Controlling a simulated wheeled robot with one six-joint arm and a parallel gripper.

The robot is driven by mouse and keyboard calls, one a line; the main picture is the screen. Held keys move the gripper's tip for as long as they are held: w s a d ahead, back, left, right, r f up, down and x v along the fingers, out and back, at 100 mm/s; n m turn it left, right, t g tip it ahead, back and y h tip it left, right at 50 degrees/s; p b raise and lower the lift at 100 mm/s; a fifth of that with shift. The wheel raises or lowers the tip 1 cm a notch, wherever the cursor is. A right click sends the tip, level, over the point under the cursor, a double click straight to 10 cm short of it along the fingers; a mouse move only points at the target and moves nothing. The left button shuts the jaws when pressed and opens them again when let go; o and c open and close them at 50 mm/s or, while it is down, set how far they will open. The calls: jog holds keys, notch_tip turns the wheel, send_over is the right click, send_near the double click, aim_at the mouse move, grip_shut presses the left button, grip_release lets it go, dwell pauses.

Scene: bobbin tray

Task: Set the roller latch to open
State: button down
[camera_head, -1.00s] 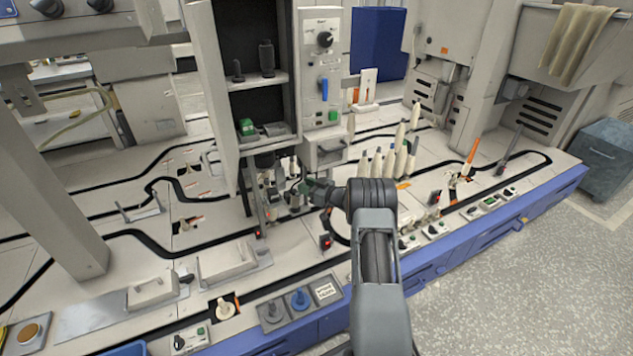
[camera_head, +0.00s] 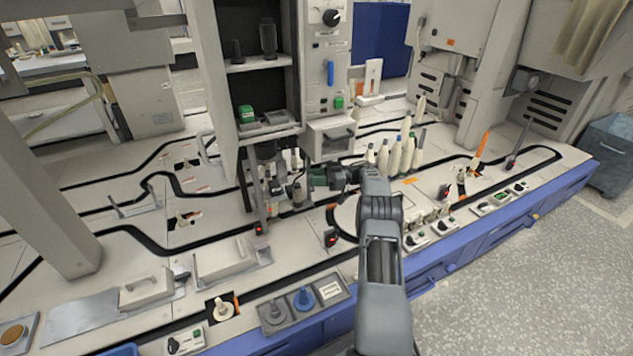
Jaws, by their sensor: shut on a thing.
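My gripper (camera_head: 312,180) reaches left from the end of my arm to the roller unit (camera_head: 272,185) under the tall cabinet. Its jaws are shut on a small part at the right side of that unit, apparently the roller latch. The fingertips and the latch are tiny and dark here, and the gripper partly covers them, so the latch's exact shape and position cannot be told. A small grey cylinder (camera_head: 298,193) stands just by the fingertips.
The cabinet (camera_head: 217,90) and its control panel (camera_head: 330,75) rise behind the gripper. Several pale bobbins (camera_head: 396,155) stand to the right. A small black device with a red light (camera_head: 331,238) stands in front. Black tracks cross the pale deck, and blue drawers (camera_head: 500,235) line its front.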

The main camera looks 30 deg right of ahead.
jog(key=shift+a+g, duration=0.1)
jog(key=shift+g, duration=0.2)
jog(key=c, duration=0.8)
grip_release()
jog(key=v, duration=0.7)
jog(key=shift+s+d, duration=0.15)
jog(key=shift+d, duration=0.1)
jog(key=shift+c, duration=0.2)
